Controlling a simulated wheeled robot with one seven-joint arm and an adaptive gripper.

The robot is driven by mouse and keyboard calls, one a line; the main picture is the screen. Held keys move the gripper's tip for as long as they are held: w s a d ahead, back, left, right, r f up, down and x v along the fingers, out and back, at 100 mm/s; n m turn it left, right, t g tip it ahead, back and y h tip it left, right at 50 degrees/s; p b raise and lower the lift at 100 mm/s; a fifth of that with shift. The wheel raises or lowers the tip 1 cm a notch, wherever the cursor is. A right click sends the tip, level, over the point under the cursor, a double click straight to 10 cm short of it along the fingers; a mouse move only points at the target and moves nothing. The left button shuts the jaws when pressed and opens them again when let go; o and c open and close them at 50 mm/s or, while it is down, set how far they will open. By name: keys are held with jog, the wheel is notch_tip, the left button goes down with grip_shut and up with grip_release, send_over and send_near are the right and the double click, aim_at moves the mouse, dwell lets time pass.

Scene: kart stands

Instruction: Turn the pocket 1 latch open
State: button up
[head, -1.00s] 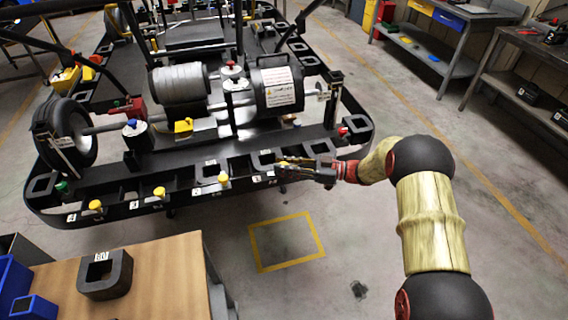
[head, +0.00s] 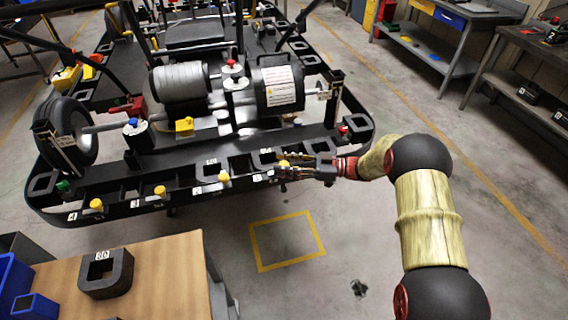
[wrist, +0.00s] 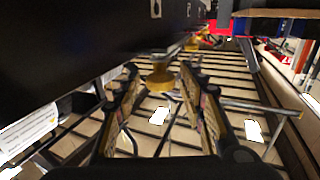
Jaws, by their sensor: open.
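A row of yellow latch knobs runs along the front rail of the black kart stand (head: 110,205), each beside a small white label. The rightmost yellow knob (head: 284,163), by a label too small to read for sure, looks like the pocket 1 latch. My gripper (head: 283,171) is open at this knob. In the wrist view the knob (wrist: 160,79) shows between the spread fingertips of my gripper (wrist: 158,85), near the dark rail face. I cannot tell whether a finger touches it. In the head view the fingers partly hide the rail there.
Other yellow knobs (head: 224,176) stand to the left on the same rail. Open rectangular pockets (head: 239,165) line the rail behind them. A wooden table (head: 160,275) with a black block (head: 106,275) is at front left.

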jog(key=s+d, duration=0.1)
jog(key=d, duration=1.1)
dwell(0.4)
